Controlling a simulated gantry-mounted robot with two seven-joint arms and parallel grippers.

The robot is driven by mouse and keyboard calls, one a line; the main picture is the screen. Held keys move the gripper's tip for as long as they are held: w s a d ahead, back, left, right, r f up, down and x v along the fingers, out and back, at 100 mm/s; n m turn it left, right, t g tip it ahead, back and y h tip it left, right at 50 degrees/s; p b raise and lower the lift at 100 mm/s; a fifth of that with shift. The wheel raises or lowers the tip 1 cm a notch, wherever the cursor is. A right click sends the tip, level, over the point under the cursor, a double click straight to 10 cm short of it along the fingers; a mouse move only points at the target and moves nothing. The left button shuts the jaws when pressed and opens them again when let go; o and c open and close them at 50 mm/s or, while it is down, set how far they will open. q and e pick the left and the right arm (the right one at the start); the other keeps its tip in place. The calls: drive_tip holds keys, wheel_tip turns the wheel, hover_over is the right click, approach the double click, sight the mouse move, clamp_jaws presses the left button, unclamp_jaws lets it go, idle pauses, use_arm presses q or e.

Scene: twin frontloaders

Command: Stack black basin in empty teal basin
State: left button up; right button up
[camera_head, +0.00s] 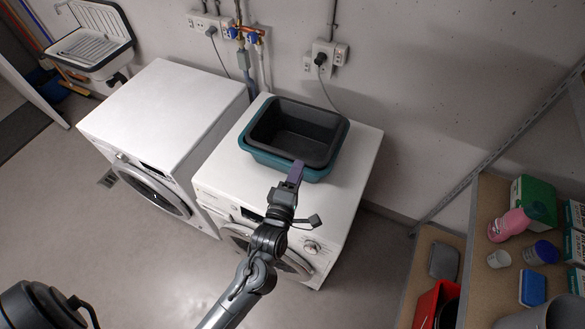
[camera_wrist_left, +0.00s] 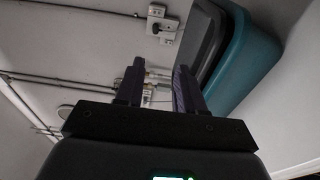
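The black basin (camera_head: 296,130) sits inside the teal basin (camera_head: 262,157) on top of the right-hand white machine. Its rim stands slightly above the teal rim, and it looks roughly level. Both basins also show in the left wrist view, the black one (camera_wrist_left: 205,38) and the teal one (camera_wrist_left: 245,68), at the upper right. My left gripper (camera_head: 296,171) is at the near rim of the basins. In the left wrist view its fingers (camera_wrist_left: 158,88) are apart with nothing visible between them. The basins lie beside the right finger; whether it touches them I cannot tell. My right gripper is not in view.
A second white machine (camera_head: 165,105) stands to the left with a bare top. Pipes and sockets (camera_head: 325,57) are on the wall behind. A shelf (camera_head: 482,225) with bottles and boxes is at the right. A sink (camera_head: 92,45) is at the upper left.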

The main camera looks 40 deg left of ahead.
use_arm(q)
drive_tip(key=s+f+m+g+h, duration=0.1)
drive_tip(key=s+f+m+g, duration=0.2)
drive_tip(key=s+m, duration=0.4)
drive_tip(key=s+d+f+m+g+h, duration=0.1)
drive_tip(key=s+f+m+g+h, duration=0.1)
drive_tip(key=s+m+g, duration=0.4)
drive_tip(key=s+f+m+g+h, duration=0.2)
drive_tip(key=s+f+m+g, duration=0.2)
drive_tip(key=s+m, duration=0.6)
drive_tip(key=shift+s+d+g, duration=0.4)
drive_tip(key=shift+s+g, duration=0.05)
drive_tip(key=shift+g, duration=0.05)
